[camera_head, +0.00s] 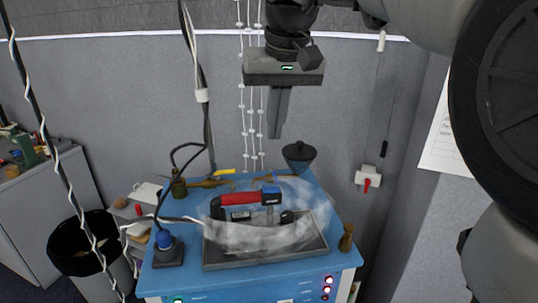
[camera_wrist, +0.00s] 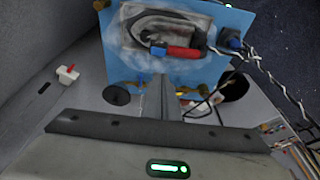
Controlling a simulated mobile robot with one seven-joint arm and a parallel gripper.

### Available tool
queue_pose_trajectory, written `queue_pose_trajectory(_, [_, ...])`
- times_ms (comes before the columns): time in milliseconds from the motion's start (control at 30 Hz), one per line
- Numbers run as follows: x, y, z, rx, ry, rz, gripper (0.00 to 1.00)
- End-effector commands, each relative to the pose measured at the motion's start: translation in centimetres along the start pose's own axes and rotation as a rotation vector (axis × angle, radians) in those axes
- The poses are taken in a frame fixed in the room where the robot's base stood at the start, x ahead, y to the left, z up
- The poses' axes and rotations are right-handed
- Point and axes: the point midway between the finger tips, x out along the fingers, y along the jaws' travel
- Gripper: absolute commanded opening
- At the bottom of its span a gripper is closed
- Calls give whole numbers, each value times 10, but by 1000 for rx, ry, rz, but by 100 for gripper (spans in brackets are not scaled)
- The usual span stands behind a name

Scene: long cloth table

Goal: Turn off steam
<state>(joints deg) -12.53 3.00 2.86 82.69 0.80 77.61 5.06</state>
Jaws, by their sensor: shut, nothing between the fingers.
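A blue bench (camera_head: 175,278) holds a grey tray (camera_head: 225,262) with an iron-like tool with a red handle (camera_head: 240,199) in it. Whitish translucent steam (camera_head: 305,205) surrounds the tool. In the wrist view the red handle (camera_wrist: 185,54) and tray (camera_wrist: 130,14) show near the top. A white wall box (camera_head: 371,174) with a red lever (camera_head: 367,184) is on the grey wall right of the bench; it also shows at the left of the wrist view (camera_wrist: 67,75). My gripper (camera_head: 274,136) is shut and empty, pointing down above the bench's far edge, apart from everything.
Lit red indicators (camera_head: 327,289) and a green one are on the bench front. A dark funnel-shaped item (camera_head: 299,153) stands at the back edge. A blue-topped plug (camera_head: 165,241) with a cable is at the left. Hanging cables (camera_head: 203,95) and a black bin (camera_head: 85,245) are further left.

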Motion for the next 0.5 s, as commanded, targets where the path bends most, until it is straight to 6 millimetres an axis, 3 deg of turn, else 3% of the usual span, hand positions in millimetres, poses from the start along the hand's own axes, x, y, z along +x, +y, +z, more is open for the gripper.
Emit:
queue_pose_trajectory(267, [24,0,1,0,-3,0,0])
queue_pose_trajectory(500, [75,0,1,-1,-5,0,0])
